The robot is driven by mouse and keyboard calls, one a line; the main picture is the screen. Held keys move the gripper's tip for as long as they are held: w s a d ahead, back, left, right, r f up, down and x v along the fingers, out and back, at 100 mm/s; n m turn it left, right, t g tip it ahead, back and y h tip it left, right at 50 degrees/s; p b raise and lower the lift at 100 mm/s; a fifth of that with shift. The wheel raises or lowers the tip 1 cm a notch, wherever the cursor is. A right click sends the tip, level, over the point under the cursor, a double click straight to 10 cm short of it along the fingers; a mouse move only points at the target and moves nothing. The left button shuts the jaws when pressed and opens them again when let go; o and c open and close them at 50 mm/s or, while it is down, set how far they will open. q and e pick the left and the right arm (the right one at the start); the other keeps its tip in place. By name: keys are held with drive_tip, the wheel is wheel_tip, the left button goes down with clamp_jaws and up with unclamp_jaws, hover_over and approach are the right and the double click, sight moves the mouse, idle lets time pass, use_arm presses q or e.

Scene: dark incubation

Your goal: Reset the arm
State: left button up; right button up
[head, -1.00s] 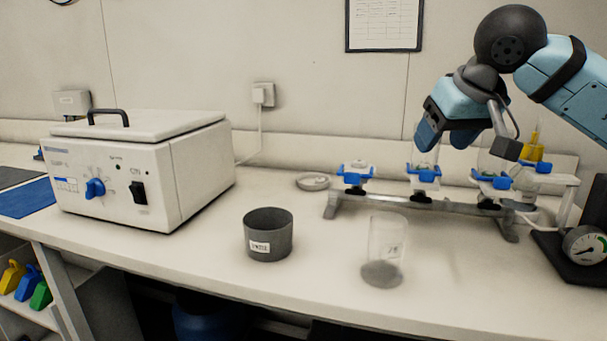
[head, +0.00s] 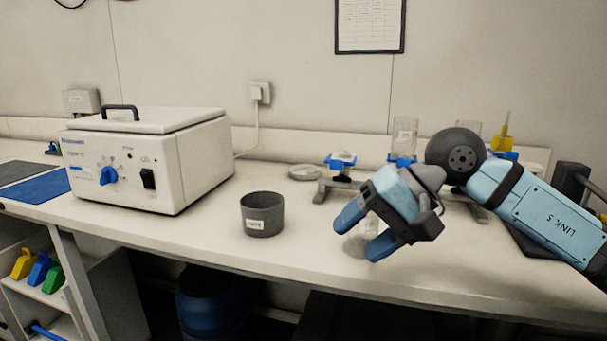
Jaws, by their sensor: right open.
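My right arm comes in from the right in the head view. My right gripper (head: 362,238) is open, its two blue fingers apart and pointing down and to the left over the front part of the bench. It hides most of the clear beaker behind it; only a pale bit of the beaker (head: 357,245) shows between the fingers. I see nothing held in the gripper. My left gripper is not in view.
A white box with a lid handle (head: 190,160) stands at the left of the bench (head: 300,262). A dark labelled pot (head: 262,222) stands left of the gripper. A rack with blue clamps (head: 341,161) and a glass vessel (head: 404,135) are behind the arm.

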drive_tip(key=s+a+f+m+g+y, duration=0.3)
drive_tip(key=s+a+m+g+y, duration=0.35)
drive_tip(key=s+m+y, duration=0.5)
drive_tip(key=s+d+f+n+t+h, duration=0.2)
drive_tip(key=d+f+n+t+h, duration=0.45)
drive_tip(key=f+t, duration=0.45)
drive_tip(key=s+d+f+n+t+h, duration=0.2)
drive_tip(key=d+f+n+t+h, duration=0.35)
drive_tip(key=f+n+t, duration=0.45)
use_arm(q)
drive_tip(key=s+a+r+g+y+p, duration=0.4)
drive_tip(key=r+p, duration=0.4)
drive_tip(key=p, duration=2.7)
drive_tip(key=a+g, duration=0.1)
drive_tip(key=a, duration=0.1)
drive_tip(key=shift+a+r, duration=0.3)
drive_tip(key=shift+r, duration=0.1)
use_arm(e)
drive_tip(key=s+d+r+m+g+h, duration=0.2)
drive_tip(key=s+d+r+g+h, duration=0.1)
drive_tip(key=r, duration=0.4)
drive_tip(key=s+d+h, duration=0.1)
drive_tip(key=d+h, duration=0.1)
drive_tip(key=shift+d+r+g, duration=0.3)
drive_tip(key=shift+d+g, duration=0.05)
drive_tip(key=shift+d, duration=0.05)
